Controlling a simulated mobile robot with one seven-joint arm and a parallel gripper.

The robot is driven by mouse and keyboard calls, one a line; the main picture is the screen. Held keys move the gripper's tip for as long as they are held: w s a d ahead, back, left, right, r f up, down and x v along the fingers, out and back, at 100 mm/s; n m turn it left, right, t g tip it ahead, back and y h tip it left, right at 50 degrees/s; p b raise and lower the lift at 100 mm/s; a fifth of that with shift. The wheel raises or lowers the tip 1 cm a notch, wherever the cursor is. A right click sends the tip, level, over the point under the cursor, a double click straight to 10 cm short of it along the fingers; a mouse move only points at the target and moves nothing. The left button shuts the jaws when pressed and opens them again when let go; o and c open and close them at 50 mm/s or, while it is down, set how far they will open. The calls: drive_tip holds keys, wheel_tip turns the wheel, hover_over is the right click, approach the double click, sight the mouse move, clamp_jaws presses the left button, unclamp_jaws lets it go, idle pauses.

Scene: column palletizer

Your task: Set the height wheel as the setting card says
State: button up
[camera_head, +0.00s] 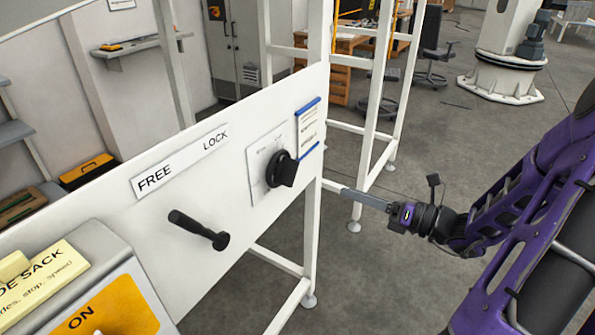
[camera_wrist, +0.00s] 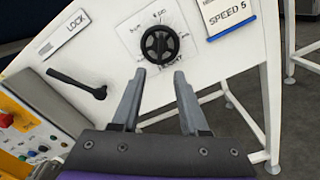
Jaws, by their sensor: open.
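The black height wheel (camera_head: 281,169) sits on a white dial plate (camera_head: 258,160) on the white panel. In the wrist view the wheel (camera_wrist: 160,44) is a spoked ring with a knob, and handwritten marks surround it, too small to read surely. The setting card (camera_head: 309,128) has blue edges and hangs right of the wheel; in the wrist view the card (camera_wrist: 228,17) shows "SPEED 5", its upper part cut off. My gripper (camera_head: 330,187) is right of the wheel, pointing at the panel. In the wrist view its open, empty fingers (camera_wrist: 160,76) stand apart below the wheel, not gripping it.
A black lever (camera_head: 199,230) sticks out below the FREE/LOCK label (camera_head: 180,160), its handle toward the FREE side. A control box (camera_head: 90,285) with a yellow ON plate stands at lower left. White frame posts (camera_head: 375,120) stand behind my gripper.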

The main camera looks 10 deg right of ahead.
sight(296, 173)
drive_tip(key=x, duration=1.4)
drive_tip(key=shift+w+a+b, duration=0.15)
drive_tip(key=shift+w+b, duration=0.1)
drive_tip(key=shift+b, duration=0.05)
drive_tip(key=shift+f, duration=0.1)
clamp_jaws()
